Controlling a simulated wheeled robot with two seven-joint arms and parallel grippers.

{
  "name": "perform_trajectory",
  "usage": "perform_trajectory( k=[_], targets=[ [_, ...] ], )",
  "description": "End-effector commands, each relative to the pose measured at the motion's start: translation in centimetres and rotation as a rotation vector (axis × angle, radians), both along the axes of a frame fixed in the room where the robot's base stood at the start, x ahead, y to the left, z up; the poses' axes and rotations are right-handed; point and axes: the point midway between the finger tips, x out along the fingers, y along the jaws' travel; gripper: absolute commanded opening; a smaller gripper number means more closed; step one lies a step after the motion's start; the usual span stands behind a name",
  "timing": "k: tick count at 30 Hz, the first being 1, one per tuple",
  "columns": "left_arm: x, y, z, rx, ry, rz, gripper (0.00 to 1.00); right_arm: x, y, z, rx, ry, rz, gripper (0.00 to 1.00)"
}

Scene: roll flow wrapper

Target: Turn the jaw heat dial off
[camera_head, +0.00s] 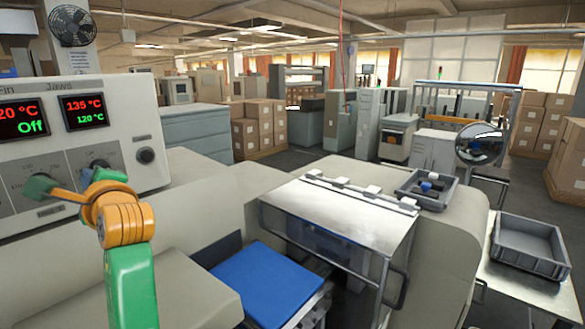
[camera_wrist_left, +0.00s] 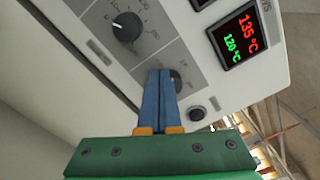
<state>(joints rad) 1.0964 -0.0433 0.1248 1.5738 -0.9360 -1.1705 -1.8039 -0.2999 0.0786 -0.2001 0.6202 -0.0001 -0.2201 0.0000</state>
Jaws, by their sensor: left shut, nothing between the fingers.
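The jaw heat dial (camera_wrist_left: 177,82) is on the grey control panel, below the Jaws display (camera_head: 84,110). That display reads 135 °C in red and 120 °C in green. My left gripper (camera_head: 97,165) is shut and empty, with its blue fingertips at the dial. In the left wrist view the fingers (camera_wrist_left: 158,73) cover much of the dial, so its pointer cannot be read. I cannot tell whether the fingertips touch it. My right gripper is not in view.
The Fin dial (camera_wrist_left: 127,27) is beside the jaw dial; the Fin display (camera_head: 22,120) reads Off. A round black knob (camera_head: 146,155) is on the panel's right. A clear guard (camera_head: 340,200), blue pad (camera_head: 268,284) and grey trays (camera_head: 527,250) stand right of my arm.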

Motion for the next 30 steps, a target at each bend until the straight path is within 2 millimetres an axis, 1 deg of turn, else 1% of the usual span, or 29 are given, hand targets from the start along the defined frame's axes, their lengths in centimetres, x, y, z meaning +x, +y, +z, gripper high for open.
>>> perform_trajectory(
  k=[1, 6, 10, 18, 20, 24, 25, 28, 30],
  targets=[
    [-0.5, -0.7, -0.3, -0.001, -0.003, -0.003, 0.0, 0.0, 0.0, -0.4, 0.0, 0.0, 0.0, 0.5],
    [-2.3, -2.8, -0.1, 0.0, -0.002, -0.002, 0.0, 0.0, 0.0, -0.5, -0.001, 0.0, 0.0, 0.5],
    [-3.0, -3.5, -0.1, -0.001, -0.002, 0.0, 0.0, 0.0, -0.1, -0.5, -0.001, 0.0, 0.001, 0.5],
    [-3.1, -3.6, 0.2, 0.001, -0.005, -0.001, 0.0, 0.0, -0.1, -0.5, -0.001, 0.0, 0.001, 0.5],
    [-3.0, -3.9, 0.9, 0.004, -0.019, -0.009, 0.0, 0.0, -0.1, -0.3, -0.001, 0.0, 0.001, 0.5],
    [-2.7, -5.2, 3.2, 0.012, -0.055, -0.038, 0.0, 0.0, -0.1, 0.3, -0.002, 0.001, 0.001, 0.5],
    [-2.7, -5.4, 3.4, 0.012, -0.054, -0.039, 0.0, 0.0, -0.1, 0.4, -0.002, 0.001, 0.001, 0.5],
    [-2.6, -5.5, 3.4, 0.011, -0.033, -0.026, 0.0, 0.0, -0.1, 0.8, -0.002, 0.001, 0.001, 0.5],
    [-2.7, -5.2, 2.9, 0.006, -0.016, -0.01, 0.0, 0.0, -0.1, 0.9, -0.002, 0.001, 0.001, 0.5]
  ],
)
